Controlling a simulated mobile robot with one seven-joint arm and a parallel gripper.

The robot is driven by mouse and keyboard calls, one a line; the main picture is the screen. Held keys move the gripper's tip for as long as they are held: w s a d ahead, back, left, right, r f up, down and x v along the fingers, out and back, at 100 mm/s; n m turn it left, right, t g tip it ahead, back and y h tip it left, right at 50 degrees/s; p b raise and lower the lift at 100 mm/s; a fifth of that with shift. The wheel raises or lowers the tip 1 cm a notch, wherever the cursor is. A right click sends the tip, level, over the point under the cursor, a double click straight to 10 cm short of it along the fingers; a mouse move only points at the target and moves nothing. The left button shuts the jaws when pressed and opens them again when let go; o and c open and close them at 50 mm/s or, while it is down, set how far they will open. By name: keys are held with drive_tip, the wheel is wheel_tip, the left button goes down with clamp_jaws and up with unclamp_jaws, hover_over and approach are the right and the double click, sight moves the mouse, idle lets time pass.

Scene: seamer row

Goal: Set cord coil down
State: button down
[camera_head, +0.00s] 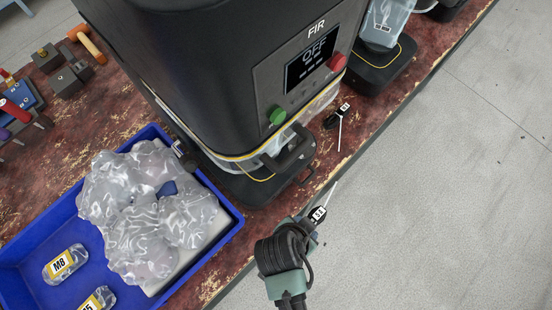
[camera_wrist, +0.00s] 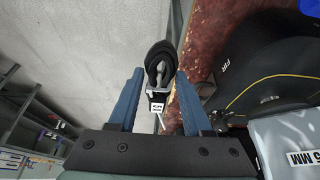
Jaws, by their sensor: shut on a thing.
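The cord coil (camera_head: 283,252) is a loop of black cord with a small black-and-white tag and a thin white strip at one end. My gripper (camera_head: 292,254) has its two teal fingers on either side of it. In the wrist view the coil (camera_wrist: 160,62) sits between the blue fingers of my gripper (camera_wrist: 159,82), its tag toward the palm. In the head view the coil appears just outside the front edge of the worn maroon bench (camera_head: 356,140), against the grey floor. Its height above the bench cannot be told.
A black machine (camera_head: 200,70) marked FIR, display OFF, stands on the bench beside the coil. A tagged black item (camera_head: 335,119) lies near the bench edge. A blue tray (camera_head: 30,242) holds clear bags and labelled packs. Bare bench shows along the front edge.

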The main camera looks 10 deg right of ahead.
drive_tip(key=w+a, duration=0.3)
drive_tip(key=w+a+p, duration=0.1)
drive_tip(key=w+a, duration=0.1)
drive_tip(key=w, duration=0.2)
drive_tip(key=w+a+p, duration=0.1)
drive_tip(key=w+a, duration=0.2)
drive_tip(key=w, duration=0.1)
drive_tip(key=shift+w+a+r, duration=0.1)
drive_tip(key=shift+w+a, duration=0.15)
drive_tip(key=shift+a, duration=0.1)
drive_tip(key=shift+f, duration=0.2)
drive_tip(key=shift+c, duration=1.7)
unclamp_jaws()
drive_tip(key=shift+f, duration=0.1)
drive_tip(key=v, duration=0.7)
drive_tip(key=shift+r, duration=0.35)
drive_tip(key=shift+s, duration=0.15)
